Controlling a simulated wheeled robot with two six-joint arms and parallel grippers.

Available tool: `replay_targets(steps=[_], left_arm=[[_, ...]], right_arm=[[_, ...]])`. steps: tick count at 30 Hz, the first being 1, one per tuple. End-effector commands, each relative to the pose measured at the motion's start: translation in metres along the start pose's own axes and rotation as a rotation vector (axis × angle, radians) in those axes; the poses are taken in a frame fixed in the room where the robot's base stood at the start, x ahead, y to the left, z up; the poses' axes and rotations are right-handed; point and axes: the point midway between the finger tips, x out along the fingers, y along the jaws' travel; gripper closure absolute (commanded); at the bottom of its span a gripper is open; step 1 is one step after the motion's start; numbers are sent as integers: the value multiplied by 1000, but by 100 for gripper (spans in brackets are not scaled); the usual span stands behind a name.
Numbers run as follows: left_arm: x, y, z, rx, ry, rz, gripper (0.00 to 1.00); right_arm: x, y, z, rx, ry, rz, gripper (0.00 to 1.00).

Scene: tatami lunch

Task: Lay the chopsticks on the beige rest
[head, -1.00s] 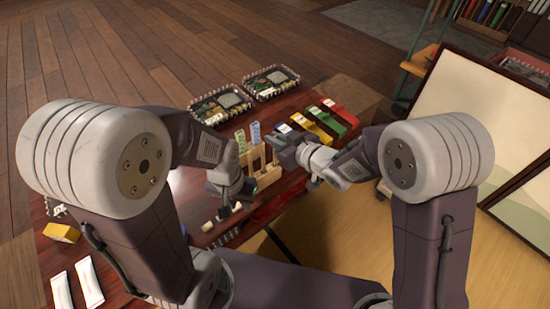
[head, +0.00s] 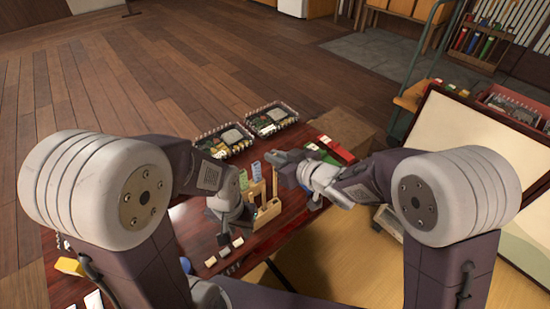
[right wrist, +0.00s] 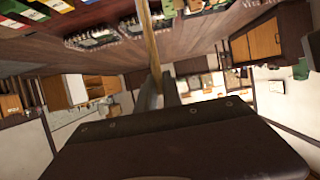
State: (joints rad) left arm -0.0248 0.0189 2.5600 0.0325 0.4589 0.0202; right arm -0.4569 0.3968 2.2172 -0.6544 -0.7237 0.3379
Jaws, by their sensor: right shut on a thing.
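My right gripper (head: 282,160) is above the far right part of the table. In the right wrist view, its fingers (right wrist: 158,88) are shut on the chopsticks (right wrist: 150,42), which show as a thin tan stick pointing away from the fingers. The chopsticks cannot be made out in the head view. My left gripper (head: 224,236) is low over the table, beside the wooden rack; its finger opening is too small to tell. Several small pale blocks, one a whitish rest (head: 224,252), lie in a row at the near edge. I cannot tell which is beige.
A wooden rack (head: 266,214) with upright pieces stands near the left gripper. Two filled lunch boxes (head: 225,141) (head: 272,119) sit at the table's far edge. Red and green boxes (head: 336,150) lie beyond the right gripper. A framed panel (head: 465,150) stands at the right.

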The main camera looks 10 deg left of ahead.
Motion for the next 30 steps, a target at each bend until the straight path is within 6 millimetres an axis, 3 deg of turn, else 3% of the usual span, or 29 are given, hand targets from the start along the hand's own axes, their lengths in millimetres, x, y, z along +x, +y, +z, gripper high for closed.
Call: replay_targets(steps=[30], left_arm=[[-78,2,-8,0,0,0,72]], right_arm=[[-30,0,-73,0,0,0,100]])
